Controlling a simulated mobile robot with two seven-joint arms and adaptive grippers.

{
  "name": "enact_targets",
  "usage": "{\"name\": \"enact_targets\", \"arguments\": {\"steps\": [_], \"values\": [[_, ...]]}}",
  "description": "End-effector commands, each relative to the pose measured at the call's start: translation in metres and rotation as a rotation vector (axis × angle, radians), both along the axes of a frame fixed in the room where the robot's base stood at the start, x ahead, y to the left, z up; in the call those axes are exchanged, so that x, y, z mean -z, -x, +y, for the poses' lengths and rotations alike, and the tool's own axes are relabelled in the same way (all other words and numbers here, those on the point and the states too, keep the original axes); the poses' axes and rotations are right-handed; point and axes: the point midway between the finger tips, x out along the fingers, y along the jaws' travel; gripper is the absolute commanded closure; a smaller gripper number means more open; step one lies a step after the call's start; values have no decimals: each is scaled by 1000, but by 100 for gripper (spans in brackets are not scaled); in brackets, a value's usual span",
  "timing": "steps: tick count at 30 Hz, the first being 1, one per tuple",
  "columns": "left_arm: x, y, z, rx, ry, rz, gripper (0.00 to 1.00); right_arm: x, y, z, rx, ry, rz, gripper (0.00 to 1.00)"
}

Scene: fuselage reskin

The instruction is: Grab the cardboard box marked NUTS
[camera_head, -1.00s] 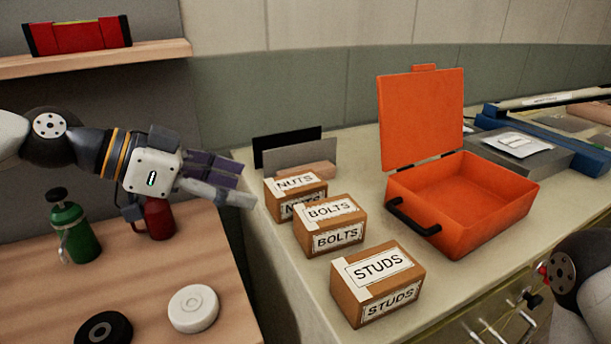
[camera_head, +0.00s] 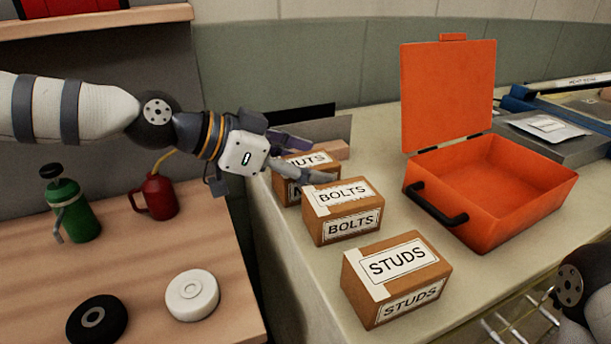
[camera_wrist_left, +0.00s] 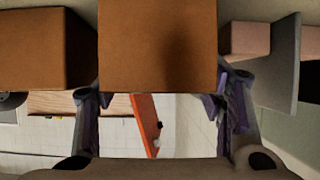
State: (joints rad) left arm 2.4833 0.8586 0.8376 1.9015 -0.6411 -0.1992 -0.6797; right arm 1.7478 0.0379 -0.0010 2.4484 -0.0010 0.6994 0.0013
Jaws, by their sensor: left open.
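The cardboard box marked NUTS (camera_head: 291,190) stands at the back of a row of boxes on the counter. Its label is partly hidden by my left gripper (camera_head: 322,161). The left gripper is open, with its fingers reaching over the NUTS box in the head view. In the left wrist view the plain brown NUTS box (camera_wrist_left: 157,45) lies between the two open fingers (camera_wrist_left: 160,112), one on each side. I cannot tell whether the fingers touch it. My right gripper is out of view; only part of that arm shows at lower right.
The BOLTS box (camera_head: 343,212) stands close in front, then the STUDS box (camera_head: 396,278). Upright plates (camera_head: 315,130) and a wooden block (camera_head: 335,150) are behind. An open orange case (camera_head: 490,190) is to the right. A wooden bench (camera_head: 140,262) holds cans and discs at left.

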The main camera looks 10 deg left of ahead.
Motion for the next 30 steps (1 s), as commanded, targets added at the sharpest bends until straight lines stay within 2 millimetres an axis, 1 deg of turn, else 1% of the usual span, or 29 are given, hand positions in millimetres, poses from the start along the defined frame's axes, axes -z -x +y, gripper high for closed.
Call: {"name": "enact_targets", "arguments": {"steps": [1, 2, 3, 5, 6, 8, 9, 17, 20, 23, 26, 30], "values": [[-1, 0, 0, 0, 0, -1, 38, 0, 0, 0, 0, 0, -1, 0], [-1, 0, 0, 0, 0, -1, 40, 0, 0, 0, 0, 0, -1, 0], [-1, 0, 0, 0, 0, -1, 49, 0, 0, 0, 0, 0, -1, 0], [-1, 0, 0, 0, 0, -1, 62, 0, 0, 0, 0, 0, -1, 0], [-1, 0, 0, 0, 0, -1, 72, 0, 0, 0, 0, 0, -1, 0], [-1, 0, 0, 0, 0, -1, 85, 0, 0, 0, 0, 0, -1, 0], [-1, 0, 0, 0, 0, -1, 94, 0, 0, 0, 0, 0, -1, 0], [-4, 0, 0, 1, 0, -4, 94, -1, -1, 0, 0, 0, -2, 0], [-13, 0, 0, 0, -1, -7, 94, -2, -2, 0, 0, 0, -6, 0], [-33, 0, 0, 0, 0, -12, 94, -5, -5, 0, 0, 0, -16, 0], [-61, 13, -12, 6, -4, -20, 94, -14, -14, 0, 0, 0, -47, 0], [-100, 35, -34, 4, -4, -25, 94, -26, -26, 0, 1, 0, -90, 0]]}}
